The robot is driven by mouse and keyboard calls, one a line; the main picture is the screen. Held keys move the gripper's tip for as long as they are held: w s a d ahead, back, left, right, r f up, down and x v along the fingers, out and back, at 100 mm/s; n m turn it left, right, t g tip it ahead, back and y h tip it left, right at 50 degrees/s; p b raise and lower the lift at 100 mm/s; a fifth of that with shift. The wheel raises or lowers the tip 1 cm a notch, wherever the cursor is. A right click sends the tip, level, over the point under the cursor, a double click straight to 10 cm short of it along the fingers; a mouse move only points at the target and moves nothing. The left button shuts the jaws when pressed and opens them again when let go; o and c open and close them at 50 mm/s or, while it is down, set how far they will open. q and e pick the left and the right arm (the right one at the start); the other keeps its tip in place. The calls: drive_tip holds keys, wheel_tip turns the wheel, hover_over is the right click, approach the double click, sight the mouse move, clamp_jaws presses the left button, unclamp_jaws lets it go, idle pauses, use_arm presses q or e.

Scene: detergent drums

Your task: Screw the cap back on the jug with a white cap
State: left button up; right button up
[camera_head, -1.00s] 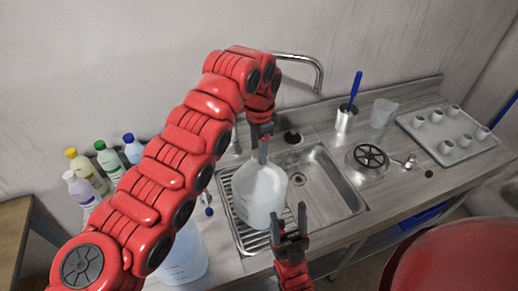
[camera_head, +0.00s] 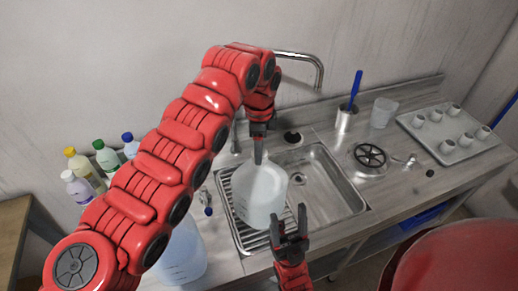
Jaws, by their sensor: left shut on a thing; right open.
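The translucent white jug (camera_head: 262,195) stands on the drain rack at the left of the sink. My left gripper (camera_head: 259,156) points down at the jug's top. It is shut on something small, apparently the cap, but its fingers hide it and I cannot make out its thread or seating. My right gripper (camera_head: 290,224) is open, low at the jug's front right side, with its two dark fingers pointing up in the picture. I cannot tell whether it touches the jug.
Several capped bottles (camera_head: 107,157) stand at the left behind my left arm. A large translucent container (camera_head: 184,255) stands at the front left. The sink basin (camera_head: 325,190) is empty. A tray of cups (camera_head: 455,148), a blue-handled brush (camera_head: 355,88) and a clear beaker (camera_head: 383,113) are at the right.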

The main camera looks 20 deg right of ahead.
use_arm(q)
drive_tip(key=shift+f, duration=0.1)
drive_tip(key=m, duration=0.6)
idle(0.3)
drive_tip(key=m, duration=0.5)
drive_tip(key=shift+m, duration=0.4)
drive_tip(key=o, duration=1.1)
drive_tip(key=shift+w, duration=0.1)
